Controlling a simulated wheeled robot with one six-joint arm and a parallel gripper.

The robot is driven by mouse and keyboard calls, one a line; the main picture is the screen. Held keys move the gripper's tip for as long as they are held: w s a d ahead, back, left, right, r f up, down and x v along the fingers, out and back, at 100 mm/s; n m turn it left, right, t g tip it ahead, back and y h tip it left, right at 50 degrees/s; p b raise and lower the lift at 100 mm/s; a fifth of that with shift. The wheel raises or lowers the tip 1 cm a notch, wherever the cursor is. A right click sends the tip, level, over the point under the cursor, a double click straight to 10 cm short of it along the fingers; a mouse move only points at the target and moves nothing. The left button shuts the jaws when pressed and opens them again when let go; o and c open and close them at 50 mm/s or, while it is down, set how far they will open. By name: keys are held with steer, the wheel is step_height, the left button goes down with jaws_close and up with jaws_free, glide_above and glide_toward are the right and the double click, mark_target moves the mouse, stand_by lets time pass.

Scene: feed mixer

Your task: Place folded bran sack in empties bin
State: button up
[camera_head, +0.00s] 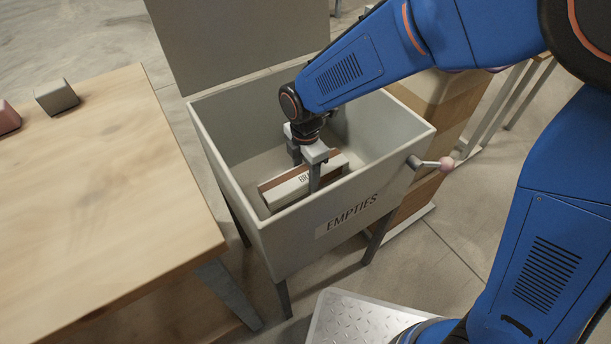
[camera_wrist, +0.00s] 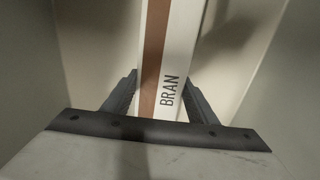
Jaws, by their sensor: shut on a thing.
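The folded bran sack (camera_head: 291,188) is a flat white bundle with a brown stripe and the word BRAN, seen down inside the empties bin (camera_head: 225,190). The bin is a grey open box on legs, marked EMPTIES, with its lid (camera_head: 235,40) raised at the back. My gripper (camera_head: 304,178) reaches down into the bin and is shut on the sack. In the wrist view the sack (camera_wrist: 175,60) stands between my two fingers (camera_wrist: 158,98), with bin walls around it. I cannot tell whether the sack touches the bin floor.
A wooden table (camera_head: 100,190) stands left of the bin, with a grey block (camera_head: 57,97) and a red block (camera_head: 8,118) on it. A handle with a pink knob (camera_head: 447,163) sticks out at the bin's right. Brown stacked boxes (camera_head: 440,110) stand behind.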

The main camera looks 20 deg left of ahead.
mark_target(306, 172)
steer(key=shift+f, duration=0.6)
steer(key=o, duration=1.1)
steer(key=shift+f, duration=0.15)
step_height(306, 172, up, 12)
steer(key=shift+r, duration=0.2)
